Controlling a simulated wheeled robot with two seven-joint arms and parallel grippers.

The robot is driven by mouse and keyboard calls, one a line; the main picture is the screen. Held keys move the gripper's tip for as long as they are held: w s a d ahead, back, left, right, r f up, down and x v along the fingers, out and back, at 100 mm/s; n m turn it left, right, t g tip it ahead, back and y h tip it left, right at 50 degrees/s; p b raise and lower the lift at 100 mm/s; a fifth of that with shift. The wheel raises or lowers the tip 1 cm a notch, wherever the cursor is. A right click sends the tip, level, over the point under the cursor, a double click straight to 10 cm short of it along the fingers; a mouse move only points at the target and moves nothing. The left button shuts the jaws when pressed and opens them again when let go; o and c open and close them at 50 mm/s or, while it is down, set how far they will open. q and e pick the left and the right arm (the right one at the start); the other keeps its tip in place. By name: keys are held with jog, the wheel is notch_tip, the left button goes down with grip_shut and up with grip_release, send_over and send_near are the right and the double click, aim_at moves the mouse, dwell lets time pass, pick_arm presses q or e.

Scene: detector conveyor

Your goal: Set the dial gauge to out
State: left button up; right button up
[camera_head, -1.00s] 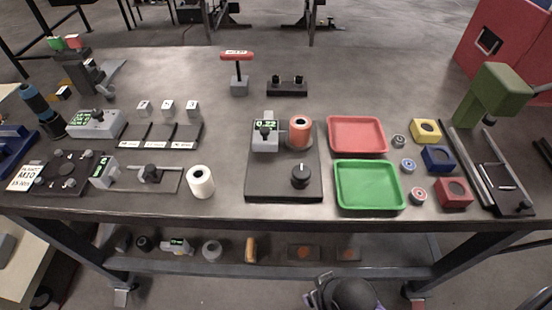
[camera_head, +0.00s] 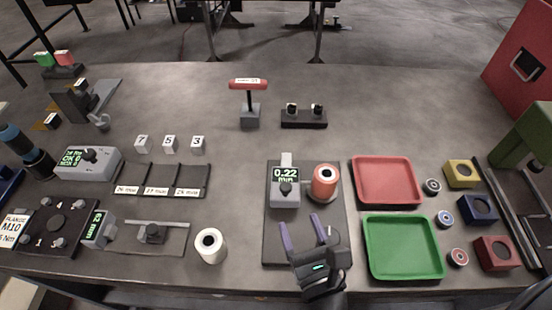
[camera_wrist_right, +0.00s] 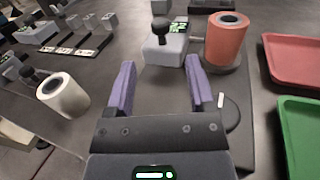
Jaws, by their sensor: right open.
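The dial gauge (camera_head: 285,187) is a grey box with a green display reading 0.22 and a black knob on its front. It sits at the back left of a black base plate (camera_head: 273,228), beside an orange cylinder (camera_head: 325,182) on a round disc. My right gripper (camera_head: 301,221) is open and empty over the front of this plate. It hides most of the round black knob there. In the right wrist view, the gauge (camera_wrist_right: 167,45) stands beyond the two open purple fingers (camera_wrist_right: 160,68). A dark round part with a white mark (camera_wrist_right: 221,101) shows beside the right finger.
A red tray (camera_head: 387,180) and a green tray (camera_head: 403,247) lie right of the plate. A white roll (camera_head: 210,245) stands to its left. A red-handled tool (camera_head: 249,100) and a black holder (camera_head: 303,118) stand behind.

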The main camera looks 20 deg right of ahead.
aim_at(288, 193)
jog(key=shift+w+d+r, duration=0.1)
jog(key=shift+w+r, duration=0.05)
jog(key=shift+w, duration=0.3)
jog(key=w+p, duration=0.1)
jog(key=w, duration=0.2)
jog(key=shift+w+r, duration=0.15)
jog(key=shift+w, duration=0.1)
jog(key=w, duration=0.4)
jog(key=shift+w+a+f, duration=0.2)
jog(key=shift+w, duration=0.05)
pick_arm(q)
jog(key=shift+s+d+r, duration=0.4)
jog(key=shift+s+r, duration=0.25)
jog(key=shift+s, duration=0.2)
pick_arm(e)
jog(key=c, duration=0.7)
grip_shut()
pick_arm(q)
jog(key=shift+a, duration=0.5)
